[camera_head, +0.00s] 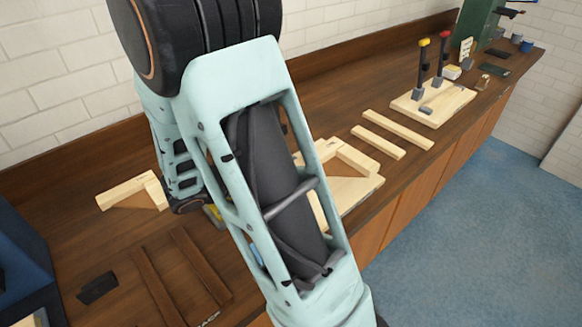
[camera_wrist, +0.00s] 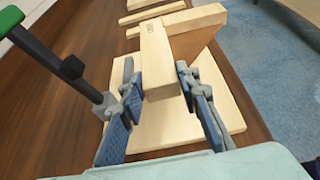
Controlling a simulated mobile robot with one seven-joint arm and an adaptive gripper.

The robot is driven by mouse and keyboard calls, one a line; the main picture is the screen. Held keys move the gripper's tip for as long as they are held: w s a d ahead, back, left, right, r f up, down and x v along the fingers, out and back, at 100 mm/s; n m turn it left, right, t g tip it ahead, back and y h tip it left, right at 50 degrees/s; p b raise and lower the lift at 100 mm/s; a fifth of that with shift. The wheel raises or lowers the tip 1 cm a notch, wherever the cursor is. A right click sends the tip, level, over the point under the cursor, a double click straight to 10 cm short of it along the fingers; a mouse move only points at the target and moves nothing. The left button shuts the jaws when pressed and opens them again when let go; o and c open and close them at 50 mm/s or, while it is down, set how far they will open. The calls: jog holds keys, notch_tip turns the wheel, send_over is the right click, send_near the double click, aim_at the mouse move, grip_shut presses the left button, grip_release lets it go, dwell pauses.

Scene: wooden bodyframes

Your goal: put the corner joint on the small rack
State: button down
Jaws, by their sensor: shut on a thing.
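A pale wooden corner joint (camera_wrist: 160,62) with a brown gusset is between the fingers of my gripper (camera_wrist: 157,78) in the wrist view. My gripper is shut on one of its beams. A pale board (camera_wrist: 170,130) lies below; I cannot tell whether the joint touches it. In the head view, the joint (camera_head: 352,157) shows partly over the board (camera_head: 362,190), and my arm hides the gripper. The small rack is probably the pair of dark rails (camera_head: 158,287) at front left, with lettering beside it; nothing rests on it.
Another corner piece (camera_head: 133,190) lies left on the bench. A clamp with a green handle (camera_wrist: 60,55) stands left of my fingers. Two loose strips (camera_head: 378,141) and a board with two clamps (camera_head: 432,104) lie farther right. A dark flat item (camera_head: 98,288) lies left of the rails.

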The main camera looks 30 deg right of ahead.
jog(key=s+a+r, duration=0.3)
jog(key=s, duration=0.3)
jog(key=shift+s, duration=0.25)
jog(key=shift+w+a, duration=0.1)
